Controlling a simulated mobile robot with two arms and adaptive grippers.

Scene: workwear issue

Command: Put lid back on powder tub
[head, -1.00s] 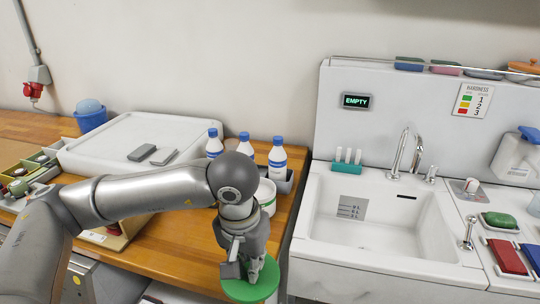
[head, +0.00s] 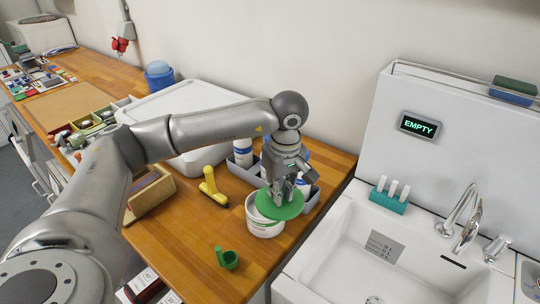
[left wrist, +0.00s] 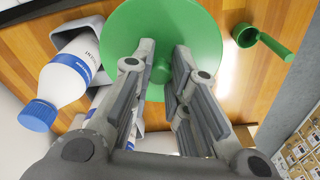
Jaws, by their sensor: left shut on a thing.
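The green round lid (head: 276,212) is held by its centre knob in my left gripper (head: 283,198). In the left wrist view the lid (left wrist: 200,30) faces the camera, with its knob between the fingers (left wrist: 162,75). The white powder tub (head: 264,230) stands on the wooden counter under the lid. The lid covers much of the tub's mouth but sits off toward the right; part of the rim shows at the left. I cannot tell whether lid and rim touch. The tub is hidden in the left wrist view. My right gripper is not in view.
A green scoop (head: 227,259) lies on the counter in front of the tub. A yellow tool (head: 212,187) lies to its left. A grey holder (head: 242,172) with blue-capped bottles (head: 242,152) is close behind. The sink (head: 345,262) is at the right.

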